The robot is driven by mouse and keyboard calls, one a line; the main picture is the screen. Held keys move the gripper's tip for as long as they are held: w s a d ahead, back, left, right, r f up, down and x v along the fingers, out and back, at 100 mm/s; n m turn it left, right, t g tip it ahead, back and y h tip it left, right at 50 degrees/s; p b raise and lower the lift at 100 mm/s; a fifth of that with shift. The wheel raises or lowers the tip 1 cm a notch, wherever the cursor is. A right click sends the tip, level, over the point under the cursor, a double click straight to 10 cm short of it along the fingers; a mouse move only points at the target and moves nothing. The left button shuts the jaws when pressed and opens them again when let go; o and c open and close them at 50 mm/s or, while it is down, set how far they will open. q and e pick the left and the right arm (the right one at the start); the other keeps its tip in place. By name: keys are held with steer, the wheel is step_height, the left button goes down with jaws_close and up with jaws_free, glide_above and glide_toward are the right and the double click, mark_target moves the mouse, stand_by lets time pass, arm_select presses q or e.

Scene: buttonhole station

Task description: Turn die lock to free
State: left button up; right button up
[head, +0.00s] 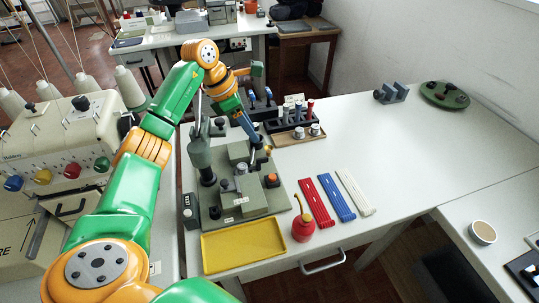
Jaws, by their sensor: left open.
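The grey-green buttonhole machine (240,203) stands on the white table in the middle of the view, with small blocks, knobs and white labels on its base. I cannot tell for sure which of these small parts is the die lock, or read its setting. An orange knob (271,180) sits at the right of the base. My left gripper (259,142) points down over the back right part of the machine. It is open, with nothing seen between its fingers. Its fingertips are small and partly merge with the machine, so contact is unclear. My right gripper is out of view.
A yellow tray (243,262) and a red oil can (302,227) are in front. Red (314,202), blue (338,200) and white strips (356,192) lie right. A wooden tray (297,134) stands behind. The right part of the table is largely clear.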

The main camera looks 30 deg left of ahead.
mark_target(262, 158)
arm_select(q)
steer(key=x, duration=0.3)
steer(key=s+b+x, duration=0.1)
steer(key=x, duration=0.2)
steer(key=b+x, duration=0.1)
steer(key=x, duration=0.3)
steer(key=shift+s+a+f, duration=0.3)
steer(key=shift+f, duration=0.15)
jaws_close()
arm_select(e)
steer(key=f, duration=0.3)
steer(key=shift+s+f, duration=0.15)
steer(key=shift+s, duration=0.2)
